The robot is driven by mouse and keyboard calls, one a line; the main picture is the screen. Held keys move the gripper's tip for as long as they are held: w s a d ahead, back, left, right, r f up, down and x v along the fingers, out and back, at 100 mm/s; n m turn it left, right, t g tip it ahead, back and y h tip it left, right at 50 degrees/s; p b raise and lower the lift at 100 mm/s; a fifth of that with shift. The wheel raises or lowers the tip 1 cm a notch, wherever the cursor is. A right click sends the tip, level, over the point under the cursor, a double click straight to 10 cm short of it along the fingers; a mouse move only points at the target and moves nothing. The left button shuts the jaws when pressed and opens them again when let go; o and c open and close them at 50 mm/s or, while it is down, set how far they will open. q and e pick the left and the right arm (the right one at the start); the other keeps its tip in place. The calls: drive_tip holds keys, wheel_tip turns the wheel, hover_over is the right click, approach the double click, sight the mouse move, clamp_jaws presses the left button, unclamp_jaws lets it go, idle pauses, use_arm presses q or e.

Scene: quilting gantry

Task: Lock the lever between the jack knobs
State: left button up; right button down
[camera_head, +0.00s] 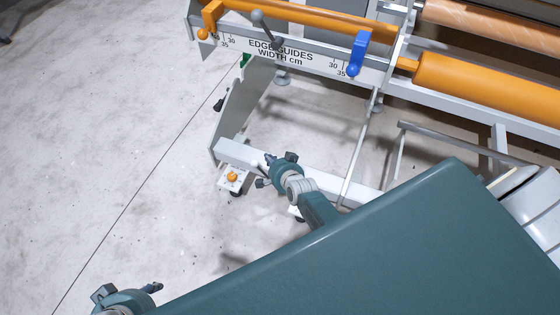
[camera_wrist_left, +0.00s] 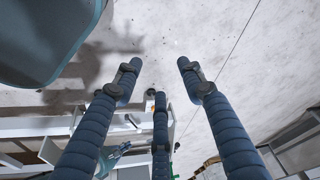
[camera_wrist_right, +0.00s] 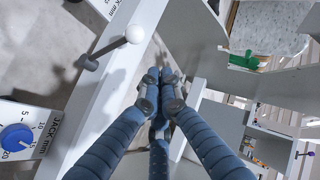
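The lever (camera_wrist_right: 110,46), a dark rod with a white ball end, sticks out from the white beam in the right wrist view. A blue jack knob (camera_wrist_right: 16,138) on a scale plate marked "JACK mm" is at lower left there. An orange jack knob (camera_head: 232,176) sits on a white plate in the head view. My right gripper (camera_wrist_right: 163,74) is shut and looks empty, its tips to the right of and below the ball, apart from it in the picture. It also shows beside the beam in the head view (camera_head: 274,172). My left gripper (camera_wrist_left: 158,66) is open and empty.
An edge-guide rail (camera_head: 290,52) with an orange clamp (camera_head: 211,18), a blue clamp (camera_head: 358,53) and a grey lever (camera_head: 265,28) is above. A green handle (camera_wrist_right: 245,60) is at upper right in the right wrist view. Clear floor (camera_head: 100,120) lies left.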

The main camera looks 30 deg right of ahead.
use_arm(q)
wheel_tip(320, 180, down, 13)
drive_tip(key=p, duration=0.2)
drive_tip(key=shift+w+g+p, duration=0.3)
drive_tip(key=shift+w, duration=0.05)
use_arm(e)
drive_tip(key=v, duration=0.7)
drive_tip(key=shift+a+r, duration=0.3)
drive_tip(key=shift+r, duration=0.1)
use_arm(q)
drive_tip(key=shift+r, duration=0.1)
use_arm(e)
drive_tip(key=shift+s, duration=0.15)
